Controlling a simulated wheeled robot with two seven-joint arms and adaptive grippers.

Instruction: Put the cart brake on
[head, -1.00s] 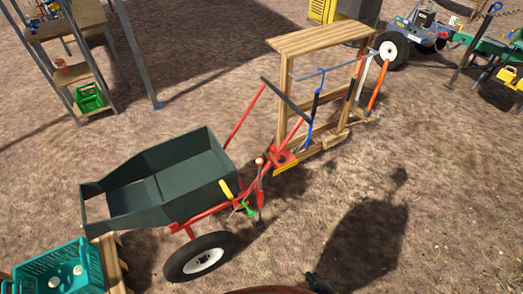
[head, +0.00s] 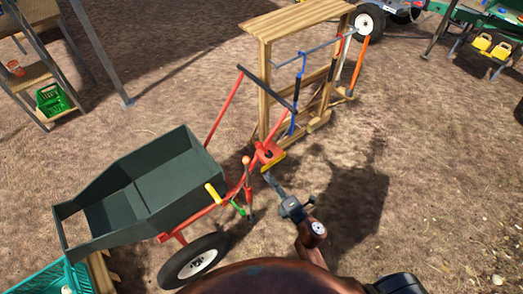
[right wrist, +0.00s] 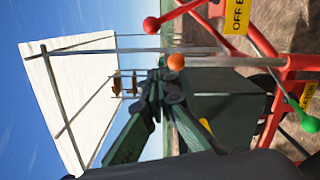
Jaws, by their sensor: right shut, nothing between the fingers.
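The cart (head: 130,195) is a dark green tub on a red frame with a black wheel (head: 192,263). A lever with an orange-red knob (head: 246,160) stands on its frame. In the right wrist view I see a red ball (right wrist: 151,25), an orange ball (right wrist: 176,62) and a green ball (right wrist: 310,124). A yellow plate (right wrist: 237,15) there reads "OFF B", partly cut off. My right gripper (head: 269,178) is shut and empty, just right of the lever in the head view; its fingers (right wrist: 158,88) also show in the wrist view. My left gripper is out of view.
The cart's red and black handle (head: 266,90) rises beside a wooden tool rack (head: 299,24) with hanging tools. A teal crate (head: 40,277) is at lower left. A green crate (head: 53,99) sits on a shelf. Open dirt lies to the right.

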